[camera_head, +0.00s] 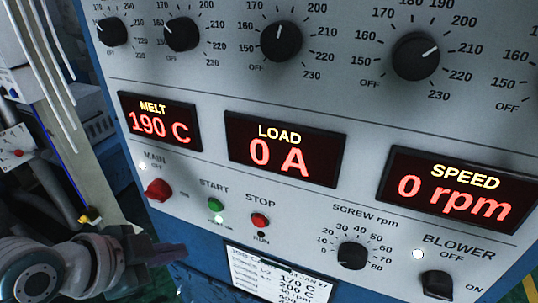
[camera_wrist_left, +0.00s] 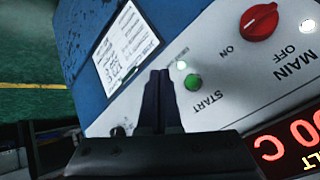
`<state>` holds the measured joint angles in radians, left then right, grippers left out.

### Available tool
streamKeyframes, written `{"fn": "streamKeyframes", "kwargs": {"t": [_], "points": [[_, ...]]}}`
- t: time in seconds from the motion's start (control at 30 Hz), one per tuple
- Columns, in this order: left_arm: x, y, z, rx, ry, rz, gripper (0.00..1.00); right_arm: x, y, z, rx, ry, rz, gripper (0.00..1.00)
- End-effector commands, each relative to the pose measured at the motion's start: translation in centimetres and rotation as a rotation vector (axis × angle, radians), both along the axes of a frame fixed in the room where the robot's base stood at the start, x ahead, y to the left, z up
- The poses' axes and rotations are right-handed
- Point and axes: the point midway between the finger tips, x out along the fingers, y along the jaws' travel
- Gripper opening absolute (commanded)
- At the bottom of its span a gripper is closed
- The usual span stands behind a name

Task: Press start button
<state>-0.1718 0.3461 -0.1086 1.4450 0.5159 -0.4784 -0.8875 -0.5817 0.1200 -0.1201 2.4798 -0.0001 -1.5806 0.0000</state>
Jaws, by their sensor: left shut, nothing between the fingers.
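The green START button (camera_head: 215,205) sits on the grey control panel (camera_head: 200,176), between the red MAIN knob (camera_head: 157,191) and the red STOP button (camera_head: 260,220). My left gripper (camera_head: 184,250) is shut and empty, below and left of the START button in the head view. In the left wrist view the shut fingertips (camera_wrist_left: 158,72) appear just left of the START button (camera_wrist_left: 193,82), with no visible contact. The STOP button is not visible in the wrist view. My right gripper is not in view.
A white paper card (camera_head: 278,275) is on the blue surface below the panel. The displays read MELT 190 C (camera_head: 160,122), LOAD 0 A (camera_head: 283,149) and SPEED 0 rpm (camera_head: 455,190). A screw speed knob (camera_head: 352,256) and a BLOWER switch (camera_head: 437,284) are at the lower right.

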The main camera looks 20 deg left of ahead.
Motion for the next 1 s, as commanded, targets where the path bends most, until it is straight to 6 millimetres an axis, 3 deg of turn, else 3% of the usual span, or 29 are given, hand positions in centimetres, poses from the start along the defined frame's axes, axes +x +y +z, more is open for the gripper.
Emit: {"fn": "streamKeyframes", "kwargs": {"t": [0.3, 0.5, 1.0], "points": [[4.6, -0.4, -0.3, -0.003, -0.004, 0.001, 0.00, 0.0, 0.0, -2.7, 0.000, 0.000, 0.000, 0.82], [6.7, -0.5, -0.2, -0.001, -0.001, -0.001, 0.00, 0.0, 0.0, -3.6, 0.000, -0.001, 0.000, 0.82], [7.5, -0.6, 0.0, -0.001, 0.001, 0.000, 0.00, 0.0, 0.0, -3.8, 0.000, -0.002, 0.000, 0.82]]}}
